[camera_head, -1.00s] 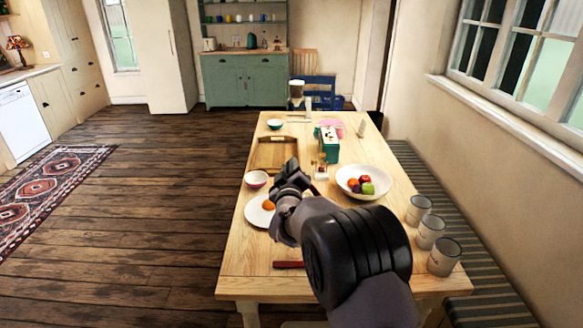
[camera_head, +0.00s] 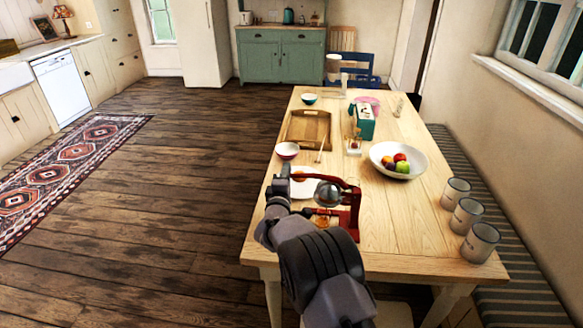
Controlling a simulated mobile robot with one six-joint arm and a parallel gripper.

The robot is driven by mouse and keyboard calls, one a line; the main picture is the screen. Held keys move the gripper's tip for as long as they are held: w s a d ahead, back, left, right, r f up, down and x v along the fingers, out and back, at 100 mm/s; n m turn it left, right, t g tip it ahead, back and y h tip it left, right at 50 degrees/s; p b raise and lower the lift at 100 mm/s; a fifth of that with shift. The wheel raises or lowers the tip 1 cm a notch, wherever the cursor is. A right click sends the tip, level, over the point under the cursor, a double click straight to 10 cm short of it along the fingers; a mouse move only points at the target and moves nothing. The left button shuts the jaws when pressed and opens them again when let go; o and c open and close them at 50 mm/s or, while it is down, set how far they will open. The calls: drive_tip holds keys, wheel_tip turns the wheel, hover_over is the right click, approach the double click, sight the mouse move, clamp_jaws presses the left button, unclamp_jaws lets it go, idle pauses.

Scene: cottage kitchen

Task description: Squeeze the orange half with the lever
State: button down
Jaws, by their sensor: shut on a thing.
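A red lever press (camera_head: 352,205) stands on the near part of the table, with a rounded grey metal pressing part (camera_head: 328,194) under its arm. Its red lever (camera_head: 318,179) reaches left, roughly level, to my gripper. My gripper (camera_head: 284,176) is shut on the lever's left end; my wrist partly hides the grip. A small orange-coloured thing (camera_head: 321,221) shows low in the press; I cannot tell whether it is fruit or juice. Another orange piece (camera_head: 299,177) lies on a white plate (camera_head: 303,190) behind the lever.
A fruit bowl (camera_head: 376,157) and several grey cups (camera_head: 480,243) stand to the right. A small bowl (camera_head: 287,151), a wooden tray (camera_head: 325,133) and a teal box (camera_head: 366,121) stand farther back. The table's right middle is clear.

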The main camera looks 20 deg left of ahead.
drive_tip(key=shift+a+f+b, duration=0.15)
drive_tip(key=shift+f+b, duration=0.5)
drive_tip(key=shift+f, duration=0.95)
drive_tip(key=c, duration=1.3)
unclamp_jaws()
drive_tip(key=shift+s, duration=0.15)
drive_tip(key=p+v, duration=0.4)
drive_tip(key=v, duration=1.3)
